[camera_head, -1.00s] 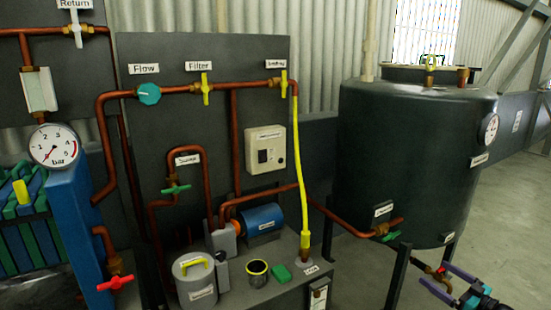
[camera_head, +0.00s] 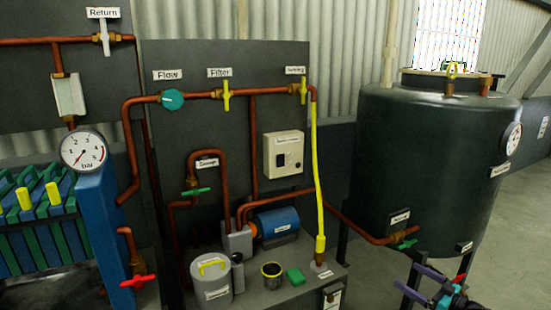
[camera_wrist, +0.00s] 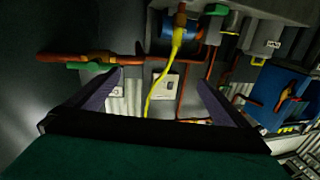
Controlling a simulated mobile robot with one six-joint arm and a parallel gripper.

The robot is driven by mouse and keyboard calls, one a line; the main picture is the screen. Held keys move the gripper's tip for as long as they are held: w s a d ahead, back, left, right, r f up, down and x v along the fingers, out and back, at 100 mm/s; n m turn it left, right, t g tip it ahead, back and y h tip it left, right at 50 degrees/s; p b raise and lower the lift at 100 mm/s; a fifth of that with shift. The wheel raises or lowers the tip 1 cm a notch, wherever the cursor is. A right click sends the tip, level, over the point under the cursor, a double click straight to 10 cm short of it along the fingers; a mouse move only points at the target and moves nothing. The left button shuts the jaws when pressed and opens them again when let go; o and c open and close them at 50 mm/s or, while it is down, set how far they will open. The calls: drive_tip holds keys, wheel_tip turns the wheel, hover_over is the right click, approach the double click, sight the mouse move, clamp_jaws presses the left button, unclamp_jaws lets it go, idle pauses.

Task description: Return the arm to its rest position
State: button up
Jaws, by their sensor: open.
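My gripper (camera_head: 408,278) shows at the lower right of the head view, its two purple fingers apart and nothing between them. It is in front of the dark tank's (camera_head: 385,150) lower part, below the green drain valve handle (camera_head: 403,244). In the wrist view the fingers (camera_wrist: 160,78) are spread wide. Between and beyond them are a yellow hose (camera_wrist: 163,80) and a pale control box (camera_wrist: 165,88), which look apart from the fingers. Most of my arm is outside the head view.
A bench (camera_head: 318,283) in the middle holds a grey lidded can (camera_head: 211,285), a small cup (camera_head: 271,278), a green block (camera_head: 295,276) and a blue motor (camera_head: 277,222). Copper pipes run on the dark panel (camera_head: 225,130). Grey floor (camera_head: 490,240) is open at the right.

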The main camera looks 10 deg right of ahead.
drive_tip(key=w+a+y+p, duration=0.15)
drive_tip(key=w+a, duration=0.25)
drive_tip(key=a, duration=0.6)
drive_tip(key=w+a+f+p, duration=0.1)
drive_tip(key=w+a+p, duration=0.25)
drive_tip(key=a, duration=0.55)
drive_tip(key=w+a+y+p, duration=0.1)
drive_tip(key=w+a, duration=0.4)
drive_tip(key=a, duration=0.5)
drive_tip(key=w+a+f+m+h+p, duration=0.1)
drive_tip(key=a+f+m+h+p, duration=0.4)
drive_tip(key=a, duration=0.7)
drive_tip(key=s+a+f+m+g+h+p, duration=0.3)
drive_tip(key=s+f+g+h, duration=0.6)
drive_tip(key=s+f, duration=0.95)
drive_tip(key=s+a+r+n+g+y, duration=0.1)
drive_tip(key=s+g, duration=0.5)
drive_tip(key=s, duration=0.8)
drive_tip(key=s+a+r+n+g+y, duration=0.1)
drive_tip(key=s+g, duration=0.5)
drive_tip(key=s, duration=0.7)
drive_tip(key=shift+s+a+r+n+g+y, duration=0.25)
drive_tip(key=shift+s+a+n+g+y, duration=0.15)
drive_tip(key=shift+a+n+y, duration=0.45)
drive_tip(key=shift+w+a, duration=0.1)
drive_tip(key=shift+a, duration=0.05)
